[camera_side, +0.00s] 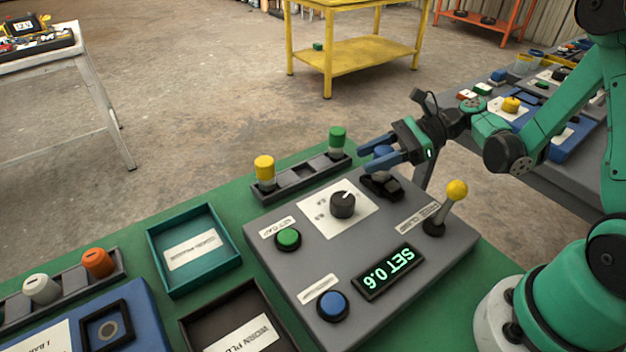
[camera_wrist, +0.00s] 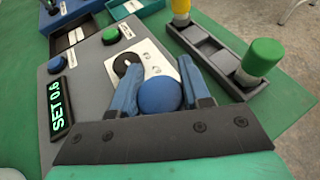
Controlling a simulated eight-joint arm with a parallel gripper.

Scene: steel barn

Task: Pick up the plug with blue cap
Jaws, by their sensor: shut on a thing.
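The plug with the blue cap (camera_wrist: 159,96) sits between the two blue fingers of my gripper (camera_wrist: 160,72), which is shut on it by the cap. In the side view, the blue cap (camera_side: 383,150) shows partly behind the fingers of my gripper (camera_side: 367,158). It is over a black fixture (camera_side: 382,187) at the far right corner of the grey panel. I cannot tell whether the plug's lower end touches that fixture. In the wrist view the plug's lower body is hidden below the cap.
A dark rack (camera_side: 300,178) beside the panel holds a yellow-capped plug (camera_side: 265,170) and a green-capped plug (camera_side: 337,140), with empty slots between. The grey panel (camera_side: 285,265) carries a black knob (camera_side: 342,205), buttons, a yellow-tipped lever (camera_side: 456,192) and a display reading SET 0.6. A teal tray (camera_side: 172,284) lies left.

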